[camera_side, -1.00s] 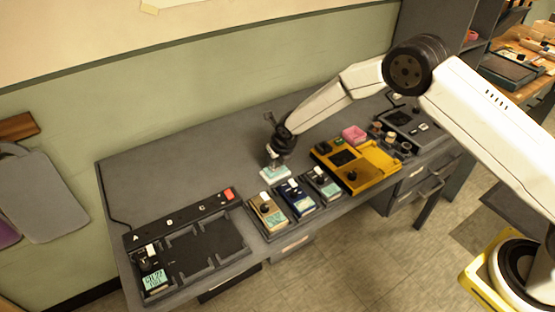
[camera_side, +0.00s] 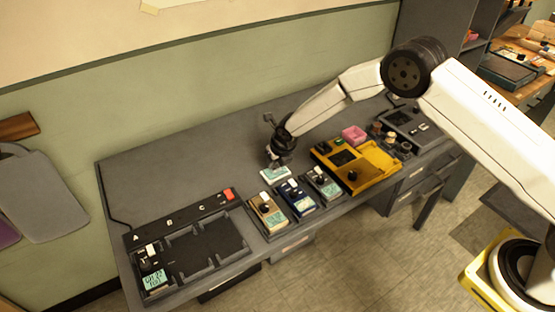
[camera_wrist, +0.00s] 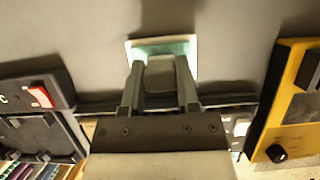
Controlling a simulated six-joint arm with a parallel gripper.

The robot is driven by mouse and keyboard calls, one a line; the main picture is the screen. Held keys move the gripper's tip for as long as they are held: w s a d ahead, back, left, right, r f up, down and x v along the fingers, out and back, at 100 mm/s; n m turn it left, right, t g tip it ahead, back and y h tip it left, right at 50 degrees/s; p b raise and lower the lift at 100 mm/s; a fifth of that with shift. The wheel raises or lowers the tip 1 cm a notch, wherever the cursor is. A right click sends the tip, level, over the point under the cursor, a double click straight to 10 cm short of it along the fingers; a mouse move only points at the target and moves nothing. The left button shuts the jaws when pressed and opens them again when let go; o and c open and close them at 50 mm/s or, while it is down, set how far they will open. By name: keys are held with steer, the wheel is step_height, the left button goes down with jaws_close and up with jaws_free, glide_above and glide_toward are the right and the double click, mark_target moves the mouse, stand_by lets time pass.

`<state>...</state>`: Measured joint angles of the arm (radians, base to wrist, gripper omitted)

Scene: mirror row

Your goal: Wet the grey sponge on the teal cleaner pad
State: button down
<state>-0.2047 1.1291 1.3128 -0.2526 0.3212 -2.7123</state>
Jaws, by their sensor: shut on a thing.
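The teal cleaner pad lies on the grey bench in a pale, square-edged tray (camera_side: 275,174); in the wrist view its teal surface (camera_wrist: 150,46) shows at the upper middle. My gripper (camera_side: 279,163) points down at the pad's back edge. In the wrist view my gripper (camera_wrist: 159,88) is shut on the grey sponge (camera_wrist: 160,72), a small block between the two fingers. The sponge's far end overlaps the pad's near part. I cannot tell whether it touches the pad. In the side view the sponge is too small to make out.
In front of the pad stand several small boxes, one tan (camera_side: 267,213), one blue (camera_side: 297,197), one grey (camera_side: 324,183). A yellow station (camera_side: 376,160) is at right, a pink tray (camera_side: 354,134) behind it. A black lettered panel (camera_side: 205,247) is front left. The back left bench is clear.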

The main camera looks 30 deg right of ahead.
steer(key=shift+r, duration=3.5)
steer(key=shift+s+d+m, duration=0.1)
steer(key=shift+m, duration=0.2)
steer(key=s+d+r+m+g, duration=0.2)
steer(key=s+m, duration=0.4)
steer(key=m, duration=0.5)
steer(key=s+d+r+m+g, duration=0.3)
steer(key=s+m, duration=0.4)
steer(key=m, duration=0.5)
steer(key=s+d+r+m+g, duration=0.2)
steer(key=s+d+m+g, duration=0.2)
steer(key=s+m, duration=0.3)
steer(key=d+m, duration=0.1)
steer(key=m, duration=0.4)
steer(key=shift+s+d+r, duration=0.2)
steer(key=shift+s+d, duration=0.05)
steer(key=shift+d, duration=0.15)
